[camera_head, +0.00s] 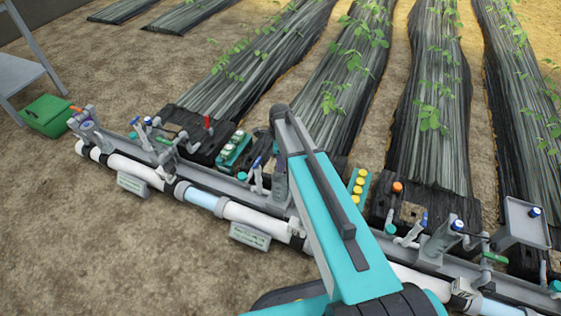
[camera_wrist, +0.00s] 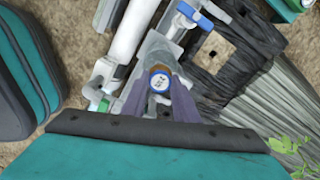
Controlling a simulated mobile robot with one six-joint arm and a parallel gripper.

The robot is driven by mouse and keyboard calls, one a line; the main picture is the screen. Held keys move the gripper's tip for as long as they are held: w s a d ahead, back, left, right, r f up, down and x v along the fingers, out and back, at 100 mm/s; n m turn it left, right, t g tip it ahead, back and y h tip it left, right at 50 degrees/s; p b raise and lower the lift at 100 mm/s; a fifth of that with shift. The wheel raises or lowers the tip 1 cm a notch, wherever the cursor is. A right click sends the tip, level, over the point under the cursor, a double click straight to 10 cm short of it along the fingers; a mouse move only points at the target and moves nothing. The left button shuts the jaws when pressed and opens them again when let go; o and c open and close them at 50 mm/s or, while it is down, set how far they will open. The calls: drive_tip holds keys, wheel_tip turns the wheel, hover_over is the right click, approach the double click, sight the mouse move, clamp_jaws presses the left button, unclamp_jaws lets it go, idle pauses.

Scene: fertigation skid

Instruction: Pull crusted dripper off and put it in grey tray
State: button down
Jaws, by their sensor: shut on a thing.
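In the wrist view my gripper (camera_wrist: 160,92) has its two purple-grey fingers shut on a small round dripper (camera_wrist: 159,78) with a blue ring, a pale marked top and some brownish colour at its rim. I cannot tell whether the dripper is still seated on the grey fitting behind it. In the head view my arm hides the fingers and the dripper. A grey tray (camera_head: 515,229) stands raised at the far right. A blue-and-white capped piece (camera_head: 534,212) shows at its right side; I cannot tell whether it lies inside.
A white pipe (camera_head: 245,215) and grey rail run across the skid, with upright fittings and valves. A rack with yellow caps (camera_head: 359,185), a teal rack (camera_head: 234,150) and a green box (camera_head: 47,115) stand nearby. A blue-handled valve (camera_wrist: 195,14) is close to my gripper. Soil in front is clear.

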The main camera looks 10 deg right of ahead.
drive_tip(key=shift+r, duration=0.25)
drive_tip(key=shift+r+p, duration=1.1)
drive_tip(key=shift+r, duration=0.25)
drive_tip(key=shift+r+p, duration=1.65)
drive_tip(key=shift+r, duration=0.45)
